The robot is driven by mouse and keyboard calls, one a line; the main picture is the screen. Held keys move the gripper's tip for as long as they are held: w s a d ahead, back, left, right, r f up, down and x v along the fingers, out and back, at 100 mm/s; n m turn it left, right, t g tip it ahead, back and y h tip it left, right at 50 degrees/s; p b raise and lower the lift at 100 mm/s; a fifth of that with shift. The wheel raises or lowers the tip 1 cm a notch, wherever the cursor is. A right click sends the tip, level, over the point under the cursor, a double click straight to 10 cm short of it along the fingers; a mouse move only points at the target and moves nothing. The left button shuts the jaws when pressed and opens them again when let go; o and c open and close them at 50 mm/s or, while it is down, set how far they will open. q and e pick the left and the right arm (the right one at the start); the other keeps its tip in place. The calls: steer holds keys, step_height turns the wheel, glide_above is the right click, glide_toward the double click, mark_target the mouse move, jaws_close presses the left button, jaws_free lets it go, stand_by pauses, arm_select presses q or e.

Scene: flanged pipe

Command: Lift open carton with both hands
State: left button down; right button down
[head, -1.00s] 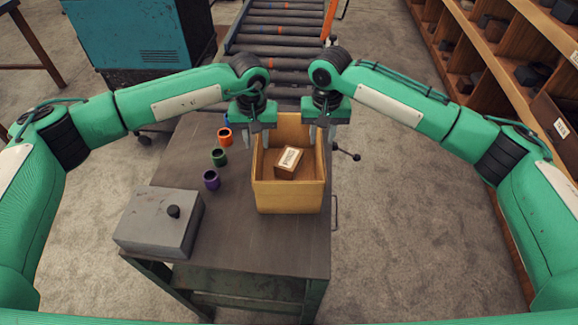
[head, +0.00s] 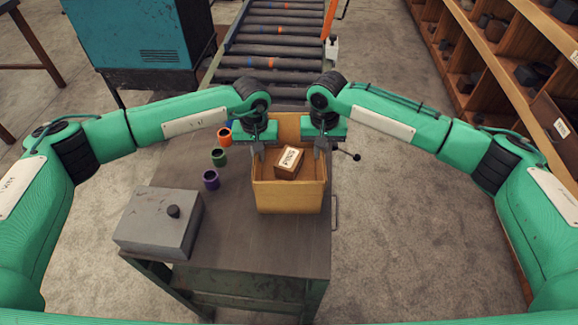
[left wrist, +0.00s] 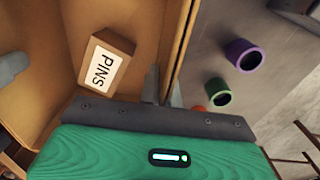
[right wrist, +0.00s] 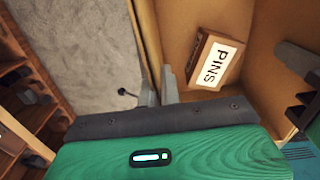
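The open carton (head: 288,200) is a tan box without a lid, standing upright on the table near its right edge. A small brown box labelled PINS (head: 289,162) lies inside; it also shows in the left wrist view (left wrist: 105,65) and the right wrist view (right wrist: 214,60). My left gripper (head: 259,149) is at the carton's left wall, its fingers close together on both sides of the wall (left wrist: 162,88). My right gripper (head: 320,148) is at the right wall in the same way, with the wall between its fingers (right wrist: 157,88). Both look shut on the walls.
A grey metal box with a black knob (head: 160,222) is at the table's front left. A roller conveyor (head: 275,50) lies behind, and wooden shelving (head: 500,60) stands to the right.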

arm_select(q)
steer(key=shift+r, duration=0.15)
arm_select(e)
steer(key=shift+r, duration=0.2)
